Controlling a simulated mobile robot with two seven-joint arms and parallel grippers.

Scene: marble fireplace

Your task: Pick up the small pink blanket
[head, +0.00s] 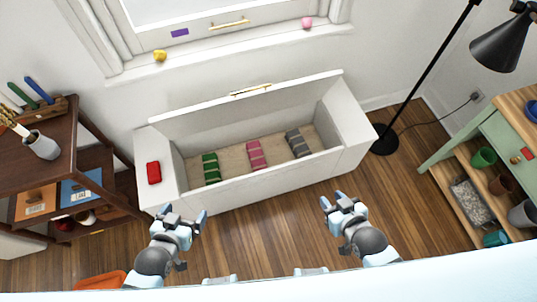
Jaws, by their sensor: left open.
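The small pink blanket (257,155) lies folded inside the open white storage bench (270,187), near its middle. A folded green blanket (211,168) lies to its left and a folded grey blanket (297,143) to its right. My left gripper (186,212) is open and empty, in front of the bench's left end and apart from the pink blanket. My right gripper (335,202) is in front of the bench's right part, also apart from the blanket. Its finger gap is not clear.
The bench's raised lid (240,103) stands behind the blankets. A red object (153,172) sits on its left end. A brown shelf (85,150) stands at left, a black floor lamp (430,80) and green shelf unit (505,140) at right. Wooden floor (270,235) in front is clear.

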